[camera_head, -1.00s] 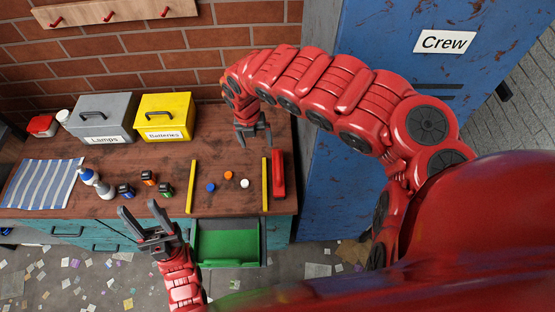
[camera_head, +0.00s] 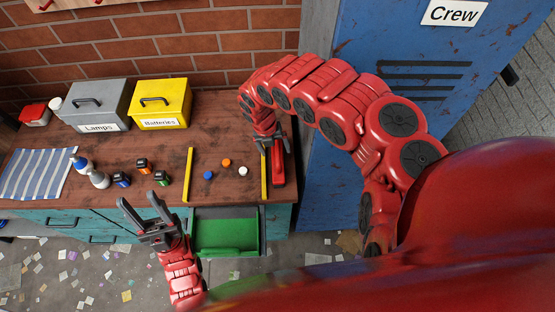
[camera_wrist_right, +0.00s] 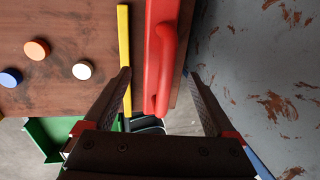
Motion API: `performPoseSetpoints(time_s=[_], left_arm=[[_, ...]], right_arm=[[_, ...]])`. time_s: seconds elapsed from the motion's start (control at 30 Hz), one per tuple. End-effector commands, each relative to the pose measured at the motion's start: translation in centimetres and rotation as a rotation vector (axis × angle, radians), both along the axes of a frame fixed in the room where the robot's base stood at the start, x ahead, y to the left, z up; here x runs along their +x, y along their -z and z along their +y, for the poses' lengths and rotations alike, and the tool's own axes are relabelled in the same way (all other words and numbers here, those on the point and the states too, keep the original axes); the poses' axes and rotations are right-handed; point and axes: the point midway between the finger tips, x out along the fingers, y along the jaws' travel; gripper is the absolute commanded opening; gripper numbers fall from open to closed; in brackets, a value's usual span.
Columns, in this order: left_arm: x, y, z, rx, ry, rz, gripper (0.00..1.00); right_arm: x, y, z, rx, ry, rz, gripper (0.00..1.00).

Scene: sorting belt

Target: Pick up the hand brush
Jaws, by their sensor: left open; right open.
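The hand brush appears to be the long red piece with a raised handle (camera_head: 277,169) at the right end of the workbench. In the right wrist view the red hand brush (camera_wrist_right: 154,60) lies lengthwise between my finger lines. My right gripper (camera_head: 272,147) is open above its far part; the wrist view shows the open fingers (camera_wrist_right: 160,76) on either side, and I cannot tell whether they touch it. My left gripper (camera_head: 138,203) is open and empty in front of the bench's front edge.
A yellow strip (camera_head: 264,177) lies just left of the brush, and a blue locker (camera_head: 345,175) stands close on its right. Coloured discs (camera_head: 226,163) lie mid-bench. An open green drawer (camera_head: 225,234) sticks out below. Grey (camera_head: 95,104) and yellow (camera_head: 160,103) boxes stand at the back.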

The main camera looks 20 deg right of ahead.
Motion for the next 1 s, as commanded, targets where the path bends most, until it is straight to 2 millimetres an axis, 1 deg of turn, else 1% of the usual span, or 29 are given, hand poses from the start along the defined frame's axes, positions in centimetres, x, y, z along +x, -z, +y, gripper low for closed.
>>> performPoseSetpoints(time_s=[0.07,0.2,0.33,0.47,0.67,0.7,0.77,0.9,0.97,1.0], left_arm=[[0.0,-0.4,0.0,0.000,0.000,0.000,0.50],[0.0,-0.9,0.0,0.000,0.000,0.000,0.50],[0.0,-1.1,0.0,0.000,0.000,0.000,0.50],[0.0,-1.2,0.0,0.000,0.000,0.000,0.50],[0.0,-1.1,0.0,0.000,0.000,0.000,0.50],[0.0,-1.1,0.0,0.000,0.000,0.000,0.50],[0.0,-1.1,0.0,0.000,0.000,0.000,0.50],[0.0,-1.1,0.0,0.000,0.000,0.000,0.50],[0.0,-1.1,0.0,0.000,0.000,0.000,0.50],[0.0,-1.1,0.0,0.000,0.000,0.000,0.50]], right_arm=[[-0.4,1.1,0.2,0.004,0.002,0.007,0.90],[-0.3,2.7,0.1,0.005,0.002,0.004,0.90],[-0.3,3.8,-0.2,0.004,0.002,0.002,0.90],[-0.4,4.4,-0.4,0.001,0.002,0.004,0.90],[-0.3,4.4,-0.4,0.000,0.001,0.002,0.90],[-0.3,4.4,-0.4,0.000,0.001,0.002,0.87],[-0.3,4.4,-0.4,0.000,0.001,0.001,0.76],[-0.3,4.4,-0.4,0.000,0.001,0.001,0.51],[-0.3,4.4,-0.4,0.000,0.001,0.001,0.40],[-0.3,4.4,-0.4,0.000,0.001,0.001,0.33]])
